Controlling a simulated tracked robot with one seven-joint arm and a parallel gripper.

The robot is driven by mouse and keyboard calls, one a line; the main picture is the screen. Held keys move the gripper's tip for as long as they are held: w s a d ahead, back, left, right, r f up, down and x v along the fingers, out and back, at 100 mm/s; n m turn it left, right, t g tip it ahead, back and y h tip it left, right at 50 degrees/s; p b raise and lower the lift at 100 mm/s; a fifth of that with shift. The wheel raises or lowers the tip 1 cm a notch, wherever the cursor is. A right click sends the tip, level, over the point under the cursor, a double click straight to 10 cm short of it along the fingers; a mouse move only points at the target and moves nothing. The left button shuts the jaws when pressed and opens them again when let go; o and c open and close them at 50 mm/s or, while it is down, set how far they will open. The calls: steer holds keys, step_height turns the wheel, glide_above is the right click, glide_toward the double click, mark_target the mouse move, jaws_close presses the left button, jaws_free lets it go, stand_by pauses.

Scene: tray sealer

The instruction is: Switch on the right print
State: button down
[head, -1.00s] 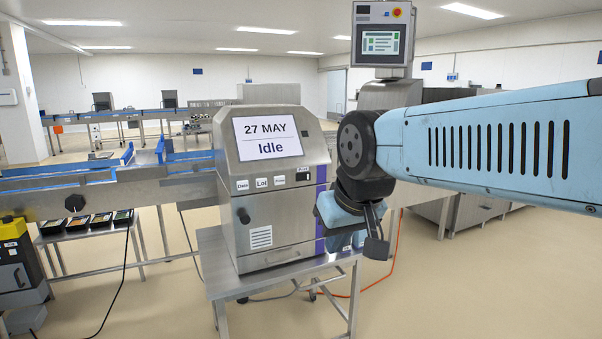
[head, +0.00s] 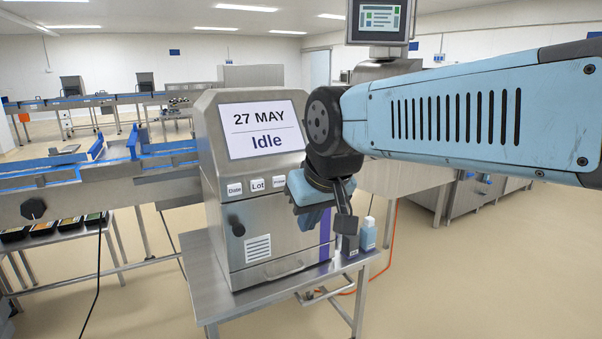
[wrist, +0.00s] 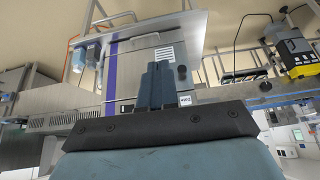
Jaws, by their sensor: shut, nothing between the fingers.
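The printer (head: 266,235) is a steel cabinet on a small steel table. Its screen (head: 262,130) reads "27 MAY" and "Idle". White buttons marked Date (head: 235,188), Lot (head: 257,184) and Print (head: 279,182) sit in a row below the screen. The panel right of Print is hidden behind my gripper. My gripper (head: 310,214) is in front of the printer's right side; I cannot tell if it touches. In the wrist view the printer (wrist: 143,55) appears upside down, and my shut, empty gripper (wrist: 157,84) covers part of its front. One white button (wrist: 185,100) shows beside the fingers.
Another screen (head: 380,19) stands behind my arm. Floor at front right is clear.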

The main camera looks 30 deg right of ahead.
steer(key=w+d+r+m+t+y, duration=0.1)
steer(key=w+d+m, duration=0.2)
steer(key=w+m, duration=0.3)
steer(key=w+d+m+t, duration=0.1)
steer(key=w+d+m, duration=0.25)
steer(key=w, duration=0.45)
steer(key=w+d+m+t+h, duration=0.1)
steer(key=w+d+m, duration=0.3)
steer(key=d+m, duration=0.1)
steer(key=w+d+f+m+h, duration=0.1)
steer(key=w+d+m, duration=0.3)
steer(key=d, duration=0.4)
steer(key=shift+w+d+f+m+t, duration=0.15)
steer(key=shift+w+f+m+t, duration=0.05)
steer(key=shift+w+m+t, duration=0.2)
steer(key=w+r+x, duration=0.1)
steer(key=r+x, duration=0.1)
steer(key=x, duration=1.1)
steer(key=shift+w, duration=0.35)
